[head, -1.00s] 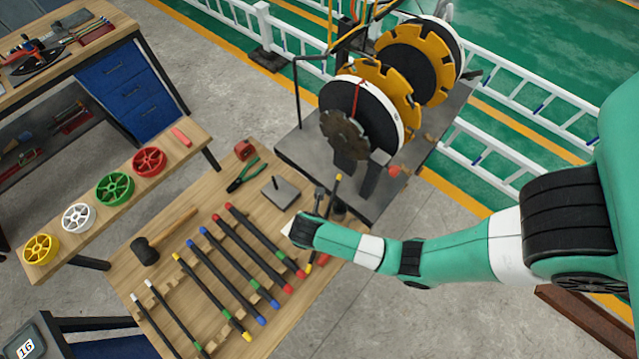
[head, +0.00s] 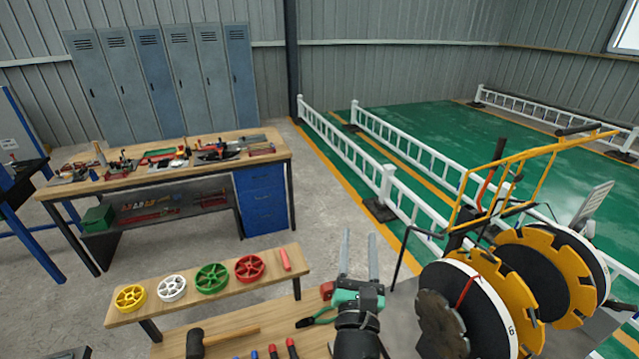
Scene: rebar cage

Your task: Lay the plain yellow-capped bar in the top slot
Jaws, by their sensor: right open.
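My right gripper (head: 359,236) is at the lower middle of the head view, above the back edge of the workbench. Its two grey fingers point up and away, parallel and apart, with nothing between them. Only the capped ends of a few bars show at the bottom edge: red ends (head: 291,343) and blue ends (head: 254,354). No yellow-capped bar shows in this view; the rest of the bars is cut off below the frame. I see no slot. My left gripper is out of view.
A mallet (head: 196,344) and green-handled pliers (head: 318,318) lie on the workbench (head: 170,345). A narrow shelf (head: 120,314) holds coloured spools. The machine with large yellow and black discs (head: 470,310) stands close to the gripper's right. A tool bench (head: 262,200) stands behind.

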